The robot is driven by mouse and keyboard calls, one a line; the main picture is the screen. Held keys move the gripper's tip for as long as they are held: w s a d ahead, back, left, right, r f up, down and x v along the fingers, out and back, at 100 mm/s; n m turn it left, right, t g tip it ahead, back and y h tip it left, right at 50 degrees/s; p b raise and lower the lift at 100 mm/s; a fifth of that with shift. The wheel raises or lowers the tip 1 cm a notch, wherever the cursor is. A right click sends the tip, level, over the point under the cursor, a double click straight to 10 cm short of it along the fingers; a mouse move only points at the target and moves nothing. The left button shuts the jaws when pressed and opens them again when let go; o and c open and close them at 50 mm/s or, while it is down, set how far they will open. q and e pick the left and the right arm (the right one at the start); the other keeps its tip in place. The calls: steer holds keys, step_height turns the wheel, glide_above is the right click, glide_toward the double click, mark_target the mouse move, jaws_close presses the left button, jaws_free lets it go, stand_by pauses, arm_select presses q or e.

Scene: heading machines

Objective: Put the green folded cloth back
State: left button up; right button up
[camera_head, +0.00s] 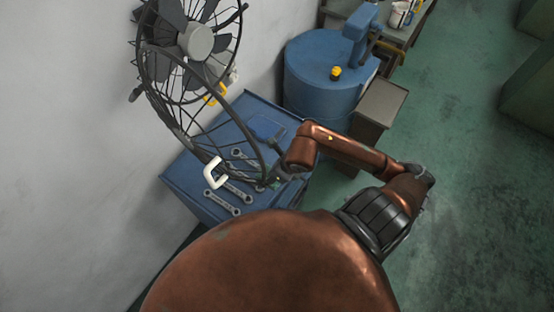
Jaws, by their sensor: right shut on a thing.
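My right arm reaches over the blue cabinet top, and its dark gripper (271,174) is low over the surface, partly behind the fan's wire guard. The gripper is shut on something. Only a small dark greenish patch shows at its fingertips, which fits the green folded cloth, but its shape is mostly hidden. I cannot tell whether it touches the cabinet top. My left gripper is out of view.
Several wrenches (222,203) and a white handle-shaped thing (215,172) are on or over the blue cabinet (187,178). A blue drum (318,75) and a grey box (381,102) are behind. Green floor is clear at right.

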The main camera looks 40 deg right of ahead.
steer(key=shift+d, duration=0.5)
steer(key=w+d+f+p, duration=0.3)
steer(key=w+d+f, duration=0.6)
steer(key=shift+d+f, duration=0.15)
steer(key=f, duration=0.2)
steer(key=p, duration=0.1)
steer(key=shift+w+d+f, duration=0.15)
steer(key=shift+w+f, duration=0.1)
steer(key=shift+f, duration=0.55)
steer(key=o, duration=0.8)
steer(key=shift+c, duration=0.2)
steer(key=shift+r, duration=0.1)
